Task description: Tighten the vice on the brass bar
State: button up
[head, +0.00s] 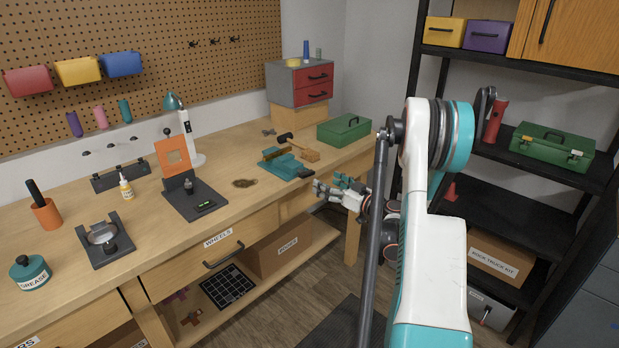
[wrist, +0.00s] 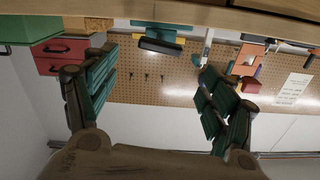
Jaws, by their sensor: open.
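The teal vice (head: 286,165) stands near the front edge of the workbench in the head view. It also shows upside down at the top of the wrist view (wrist: 155,27), with a dark part (wrist: 160,46) across it. A yellowish piece, seemingly the brass bar (wrist: 180,40), shows beside that dark part; I cannot tell how tightly it is held. The vice's handle cannot be made out clearly. My gripper (head: 338,188) is in front of the bench edge, right of and slightly lower than the vice in the picture. Its fingers (wrist: 155,95) are spread wide with nothing between them.
A wooden tool with a dark head (head: 300,148) lies just behind the vice. A green toolbox (head: 344,130) and a red-drawer cabinet (head: 300,82) stand farther right and back. An orange-framed stand (head: 195,200) is to the left. The bench edge lies close to my gripper.

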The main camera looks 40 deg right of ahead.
aim_at(310, 174)
jog(key=w, duration=0.3)
jog(key=w+b, duration=0.1)
jog(key=w, duration=0.2)
jog(key=w+b, duration=0.1)
jog(key=w, duration=0.2)
jog(key=shift+w+a, duration=0.1)
jog(key=shift+a, duration=0.25)
jog(key=c, duration=1.1)
